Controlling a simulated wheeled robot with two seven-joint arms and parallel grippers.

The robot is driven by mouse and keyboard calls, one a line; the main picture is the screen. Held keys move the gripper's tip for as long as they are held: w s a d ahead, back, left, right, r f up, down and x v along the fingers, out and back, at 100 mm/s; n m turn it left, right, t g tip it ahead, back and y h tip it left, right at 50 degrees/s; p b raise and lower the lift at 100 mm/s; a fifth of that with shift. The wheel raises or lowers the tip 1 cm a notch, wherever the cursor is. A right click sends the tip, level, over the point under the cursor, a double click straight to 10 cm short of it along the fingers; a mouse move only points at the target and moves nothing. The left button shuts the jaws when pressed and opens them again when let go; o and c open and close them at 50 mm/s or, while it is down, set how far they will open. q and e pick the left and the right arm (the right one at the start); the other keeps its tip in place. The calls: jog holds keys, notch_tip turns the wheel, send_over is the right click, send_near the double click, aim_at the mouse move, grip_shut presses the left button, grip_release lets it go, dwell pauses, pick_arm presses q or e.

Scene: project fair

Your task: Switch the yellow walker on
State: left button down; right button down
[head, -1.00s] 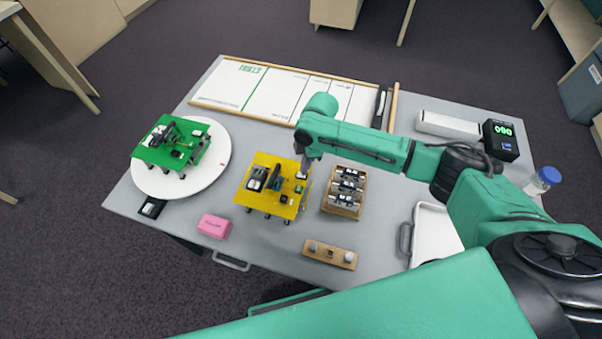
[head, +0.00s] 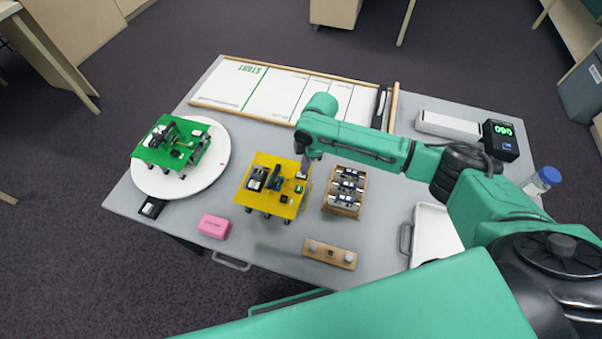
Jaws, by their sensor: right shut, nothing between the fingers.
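The yellow walker (head: 267,201) stands on the grey table, a yellow plate with small black feet, dark parts and a small green part on top. My right gripper (head: 304,175) points down at its back right corner, close to a small light part there. The gripper is shut with nothing between its fingers. I cannot tell whether the fingertips touch the walker, and the switch is too small to make out. My left gripper is not in view.
A green walker (head: 160,146) stands on a white round disc (head: 217,163) at left. A wooden tray (head: 338,209) of dark modules sits just right of the yellow walker. A pink block (head: 214,226) and a wooden strip (head: 330,254) lie in front. A white board (head: 275,95) lies behind.

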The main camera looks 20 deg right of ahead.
jog(key=shift+f+b, duration=0.45)
jog(key=shift+f, duration=0.35)
notch_tip(320, 180, up, 7)
jog(key=p, duration=0.7)
jog(key=shift+p, duration=0.35)
dwell(0.3)
